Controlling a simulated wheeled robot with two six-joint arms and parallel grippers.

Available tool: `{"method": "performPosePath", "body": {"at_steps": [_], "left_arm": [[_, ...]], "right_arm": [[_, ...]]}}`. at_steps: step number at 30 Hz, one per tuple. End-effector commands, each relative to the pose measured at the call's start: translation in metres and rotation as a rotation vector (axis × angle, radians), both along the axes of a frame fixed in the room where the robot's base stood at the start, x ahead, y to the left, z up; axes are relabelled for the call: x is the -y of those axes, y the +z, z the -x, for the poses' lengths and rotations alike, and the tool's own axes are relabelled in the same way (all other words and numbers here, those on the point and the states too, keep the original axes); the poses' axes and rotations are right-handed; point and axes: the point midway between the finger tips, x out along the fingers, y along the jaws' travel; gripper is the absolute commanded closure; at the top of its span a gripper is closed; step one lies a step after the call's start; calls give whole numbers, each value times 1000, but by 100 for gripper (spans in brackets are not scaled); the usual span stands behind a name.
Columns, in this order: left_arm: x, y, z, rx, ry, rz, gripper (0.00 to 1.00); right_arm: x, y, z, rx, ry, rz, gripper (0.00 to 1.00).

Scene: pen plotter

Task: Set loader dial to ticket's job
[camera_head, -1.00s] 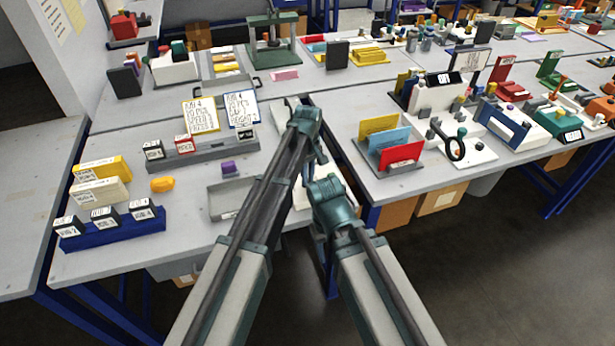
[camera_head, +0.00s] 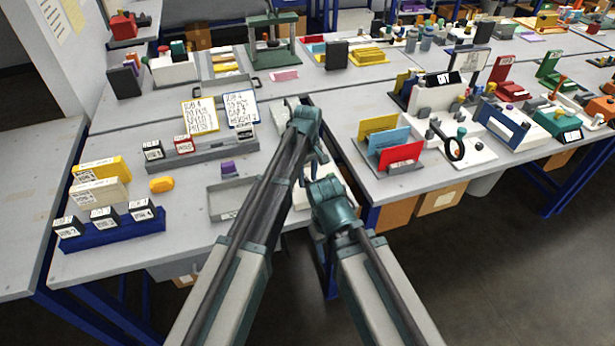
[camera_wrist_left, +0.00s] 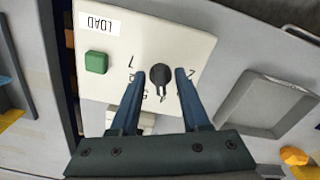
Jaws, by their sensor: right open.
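In the left wrist view the loader panel (camera_wrist_left: 195,42) is white, with an upside-down LOAD label (camera_wrist_left: 100,23) and a green button (camera_wrist_left: 96,62). Its black dial (camera_wrist_left: 161,74) has marks around it that are too small to read surely. My left gripper (camera_wrist_left: 160,80) is open, with one finger on each side of the dial and visible gaps. In the head view two job cards stand on a grey rack, one yellow-framed (camera_head: 200,116) and one blue-framed (camera_head: 240,109); both appear to read JOB 4. My right gripper (camera_head: 328,197) is open, low beside the left arm; its fingertips are largely hidden.
A grey tray (camera_head: 213,204) lies left of my arms, near a blue rack (camera_head: 112,233) of labelled blocks and a yellow lump (camera_head: 162,184). A holder with coloured cards (camera_head: 390,148) stands right. A gap separates the tables near my arms.

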Motion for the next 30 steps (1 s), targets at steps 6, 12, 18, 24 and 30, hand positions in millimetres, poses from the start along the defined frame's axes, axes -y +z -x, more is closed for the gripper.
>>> {"method": "performPosePath", "body": {"at_steps": [6,12,18,24,30], "left_arm": [[0,2,0,0,0,0,54],[0,14,0,0,0,0,54],[0,39,0,0,0,0,54],[0,70,0,0,0,0,54],[0,101,0,0,0,0,54]], "right_arm": [[0,2,0,0,0,0,50],[0,14,0,0,0,0,50],[0,39,0,0,0,0,50],[0,70,0,0,0,0,50],[0,101,0,0,0,0,50]]}}
